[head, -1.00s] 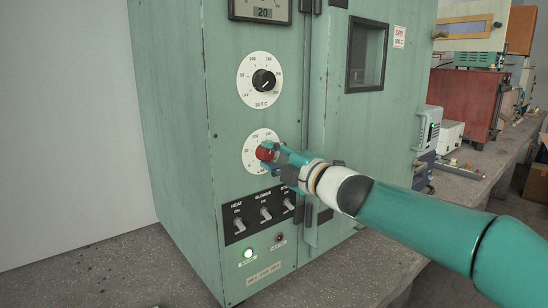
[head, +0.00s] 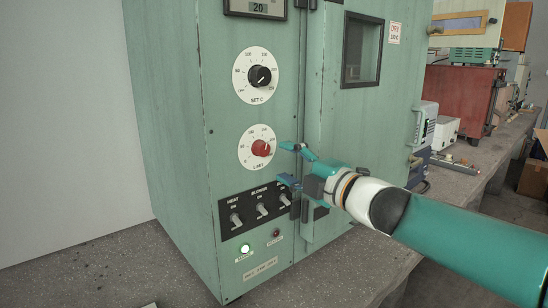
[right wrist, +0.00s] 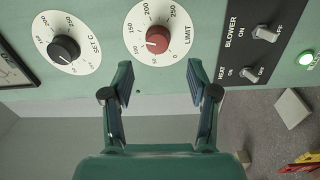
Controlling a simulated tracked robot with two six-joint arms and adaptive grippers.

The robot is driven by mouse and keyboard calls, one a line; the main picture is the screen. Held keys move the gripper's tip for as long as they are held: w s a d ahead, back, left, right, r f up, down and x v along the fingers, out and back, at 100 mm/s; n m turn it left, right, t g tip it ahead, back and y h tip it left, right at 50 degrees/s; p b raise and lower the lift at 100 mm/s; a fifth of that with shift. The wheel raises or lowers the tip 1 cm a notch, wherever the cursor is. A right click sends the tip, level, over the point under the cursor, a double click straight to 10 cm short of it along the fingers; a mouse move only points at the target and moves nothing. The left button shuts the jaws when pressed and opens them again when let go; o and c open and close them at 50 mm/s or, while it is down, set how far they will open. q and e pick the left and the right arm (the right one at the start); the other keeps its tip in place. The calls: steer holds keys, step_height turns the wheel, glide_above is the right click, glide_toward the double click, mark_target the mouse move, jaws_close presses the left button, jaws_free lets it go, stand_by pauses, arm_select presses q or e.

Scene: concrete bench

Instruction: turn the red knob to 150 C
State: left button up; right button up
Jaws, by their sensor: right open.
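The red knob (head: 261,148) sits on a white round dial marked LIMIT on the green oven's front, below the black SET C knob (head: 260,76). In the right wrist view the red knob (right wrist: 158,40) lies straight ahead, beyond and between my fingertips. A small pale mark shows on its left side, toward the lower numbers; I cannot read the exact setting. My right gripper (head: 284,163) is open and empty, apart from the knob and to its right in the head view. Both fingers (right wrist: 158,76) show spread in the wrist view. My left gripper is not in view.
A black switch panel (head: 233,210) with toggle switches is below the dial, close to my lower finger. A green lamp (head: 245,248) glows under it. The oven door (head: 352,130) with a window is at the right. The concrete bench (head: 110,270) is bare at front left.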

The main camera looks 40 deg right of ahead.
mark_target(265, 152)
steer(key=s, duration=0.5)
steer(key=shift+d+f, duration=0.15)
steer(key=shift+d, duration=0.05)
steer(key=w+m+p, duration=0.3)
steer(key=w+m, duration=0.1)
steer(key=m, duration=0.1)
steer(key=w+m+p, duration=0.4)
steer(key=m, duration=0.2)
steer(key=w+m+p, duration=0.4)
steer(key=m, duration=0.2)
steer(key=shift+a+r, duration=0.35)
steer(key=shift+a, duration=0.05)
